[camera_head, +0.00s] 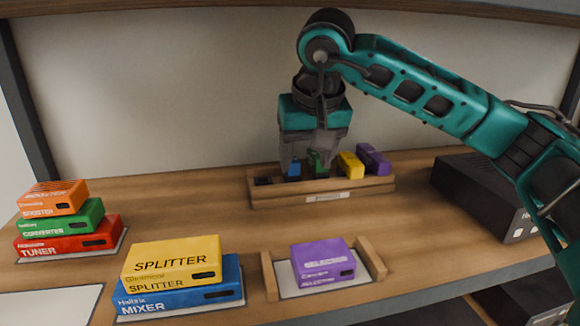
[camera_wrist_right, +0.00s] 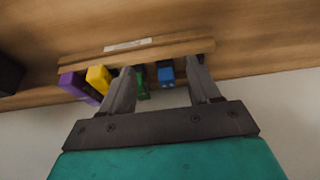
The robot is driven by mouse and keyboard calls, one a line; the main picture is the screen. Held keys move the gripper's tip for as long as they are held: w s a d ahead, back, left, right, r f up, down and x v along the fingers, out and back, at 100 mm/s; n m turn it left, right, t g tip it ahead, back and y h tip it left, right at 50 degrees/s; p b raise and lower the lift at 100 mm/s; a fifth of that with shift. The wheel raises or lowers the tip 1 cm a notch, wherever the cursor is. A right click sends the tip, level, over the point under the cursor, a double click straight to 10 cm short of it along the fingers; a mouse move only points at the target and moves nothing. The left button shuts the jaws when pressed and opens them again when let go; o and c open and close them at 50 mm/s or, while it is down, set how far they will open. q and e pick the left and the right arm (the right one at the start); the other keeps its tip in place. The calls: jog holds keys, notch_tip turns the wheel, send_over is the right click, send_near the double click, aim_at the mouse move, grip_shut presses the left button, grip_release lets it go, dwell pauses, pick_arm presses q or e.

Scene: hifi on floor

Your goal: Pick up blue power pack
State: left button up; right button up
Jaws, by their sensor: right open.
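The blue power pack (camera_head: 293,170) stands in a wooden rack (camera_head: 330,199) at the back of the table, partly hidden by my right gripper (camera_head: 306,163). A green pack (camera_head: 316,164) stands beside it. My right gripper points down over the rack, open. In the right wrist view, the blue pack (camera_wrist_right: 166,75) shows between the two fingers (camera_wrist_right: 161,70), with the green pack (camera_wrist_right: 142,86) close to the left finger. I cannot tell whether the fingers touch either pack. My left gripper is not in view.
A yellow pack (camera_head: 351,165) and a purple pack (camera_head: 373,159) share the rack. Stacked boxes stand at left (camera_head: 68,244) and front left (camera_head: 178,292). A purple box (camera_head: 323,263) sits in a wooden holder. A black unit (camera_head: 475,185) stands right.

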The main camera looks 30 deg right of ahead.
send_over(293, 161)
jog(key=s, duration=0.2)
jog(key=x, duration=0.5)
jog(key=shift+w+a, duration=0.2)
jog(key=shift+a, duration=0.05)
jog(key=shift+c, duration=0.3)
jog(key=c, duration=1)
